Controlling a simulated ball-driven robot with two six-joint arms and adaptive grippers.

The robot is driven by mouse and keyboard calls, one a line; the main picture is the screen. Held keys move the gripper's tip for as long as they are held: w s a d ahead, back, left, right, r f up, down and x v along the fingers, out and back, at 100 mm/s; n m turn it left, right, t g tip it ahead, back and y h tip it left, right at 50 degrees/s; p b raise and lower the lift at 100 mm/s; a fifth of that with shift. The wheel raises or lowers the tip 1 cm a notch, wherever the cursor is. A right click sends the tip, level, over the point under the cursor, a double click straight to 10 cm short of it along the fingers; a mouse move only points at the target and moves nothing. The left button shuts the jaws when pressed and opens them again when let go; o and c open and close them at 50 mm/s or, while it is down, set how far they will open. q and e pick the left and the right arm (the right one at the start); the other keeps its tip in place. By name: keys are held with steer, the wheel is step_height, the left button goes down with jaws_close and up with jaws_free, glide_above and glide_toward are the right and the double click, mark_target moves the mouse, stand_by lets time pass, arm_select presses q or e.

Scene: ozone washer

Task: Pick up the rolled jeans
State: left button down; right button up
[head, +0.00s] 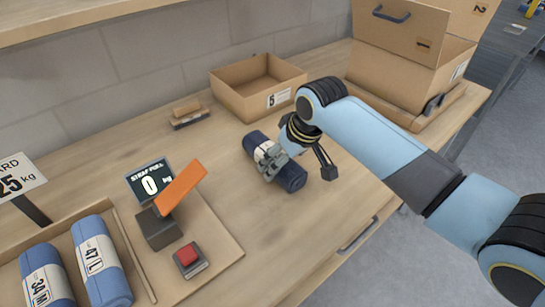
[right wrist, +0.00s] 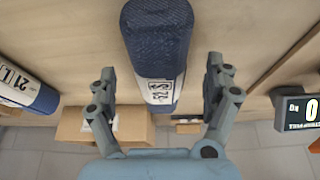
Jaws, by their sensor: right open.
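The rolled jeans are a dark blue roll with a white label band (head: 290,178), lying on the wooden table in the middle of the head view. They also show in the right wrist view (right wrist: 157,35), with the label facing the camera. My right gripper (head: 298,168) is over the roll, with one finger across its label side and the other beyond its far right side. In the right wrist view my right gripper (right wrist: 160,78) is open, its fingers apart on either side of the roll with gaps to both. My left gripper is not in view.
Two light blue rolls (head: 100,268) lie in a tray at the lower left, near a display (head: 150,182), an orange panel (head: 182,187) and a red button (head: 187,254). An open cardboard box (head: 235,92) stands behind. Another labelled roll (right wrist: 28,90) shows in the wrist view.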

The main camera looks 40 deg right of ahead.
steer(key=shift+x, duration=1.15)
steer(key=shift+f, duration=0.3)
steer(key=shift+c, duration=0.6)
steer(key=c, duration=1.3)
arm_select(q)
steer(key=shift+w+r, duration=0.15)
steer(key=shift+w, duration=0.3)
arm_select(e)
steer(key=shift+c, duration=0.9)
steer(key=shift+w+r, duration=0.1)
step_height(320, 180, up, 4)
steer(key=shift+f+b, duration=0.1)
steer(key=shift+b, duration=0.2)
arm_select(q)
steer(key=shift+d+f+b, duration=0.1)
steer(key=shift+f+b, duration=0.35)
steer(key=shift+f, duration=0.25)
arm_select(e)
steer(key=s+d+r, duration=0.7)
steer(key=d, duration=0.2)
steer(key=shift+s, duration=0.2)
